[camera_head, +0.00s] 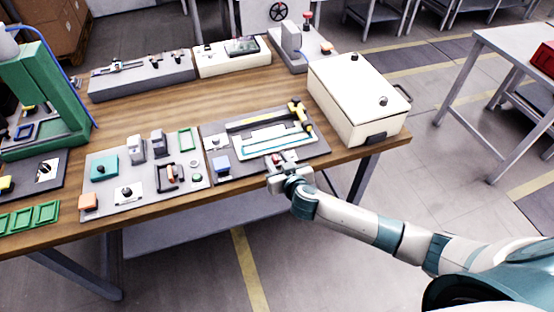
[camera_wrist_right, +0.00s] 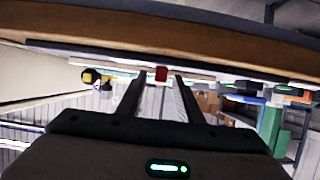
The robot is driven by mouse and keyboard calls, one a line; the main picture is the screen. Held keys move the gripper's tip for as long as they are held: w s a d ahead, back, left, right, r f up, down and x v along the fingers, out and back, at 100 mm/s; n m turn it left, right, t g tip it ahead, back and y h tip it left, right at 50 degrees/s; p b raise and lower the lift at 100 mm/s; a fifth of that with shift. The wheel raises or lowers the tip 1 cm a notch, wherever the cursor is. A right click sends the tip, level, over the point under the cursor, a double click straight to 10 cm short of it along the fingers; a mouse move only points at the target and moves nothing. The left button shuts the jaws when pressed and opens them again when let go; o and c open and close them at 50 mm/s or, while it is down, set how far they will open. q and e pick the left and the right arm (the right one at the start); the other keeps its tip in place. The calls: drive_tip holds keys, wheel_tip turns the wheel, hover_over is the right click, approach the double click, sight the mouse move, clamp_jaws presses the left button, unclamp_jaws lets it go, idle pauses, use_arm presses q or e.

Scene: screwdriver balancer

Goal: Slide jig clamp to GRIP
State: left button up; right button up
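The jig is a dark grey plate (camera_head: 314,149) at the table's front edge in the head view. It bears a pale tray with a teal strip (camera_head: 262,140), a yellow-and-black tool (camera_head: 296,112) and a blue block (camera_head: 221,163). A small red knob (camera_head: 278,158), seemingly the clamp's handle, is at the plate's front. My right gripper (camera_head: 278,165) is right at this knob and partly hides it. In the right wrist view the fingers (camera_wrist_right: 157,80) are apart, with the red knob (camera_wrist_right: 161,73) between their tips and clear space on both sides. The GRIP mark is not legible.
A white lidded box (camera_head: 355,95) stands right of the jig. A grey panel with switches and a teal block (camera_head: 104,166) lies left of it. A green stand (camera_head: 45,90) is at far left. Low consoles line the back. Bare wood (camera_head: 180,108) lies between.

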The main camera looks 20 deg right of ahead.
sight(290, 147)
clamp_jaws()
drive_tip(key=shift+d, duration=0.65)
drive_tip(key=shift+w+d+r+b, duration=0.1)
drive_tip(key=shift+d+b, duration=0.05)
drive_tip(key=shift+d, duration=1.15)
drive_tip(key=shift+w+d+b, duration=0.1)
drive_tip(key=shift+d+b, duration=0.05)
drive_tip(key=shift+d, duration=1.1)
unclamp_jaws()
drive_tip(key=shift+d, duration=0.15)
drive_tip(key=shift+s, duration=0.15)
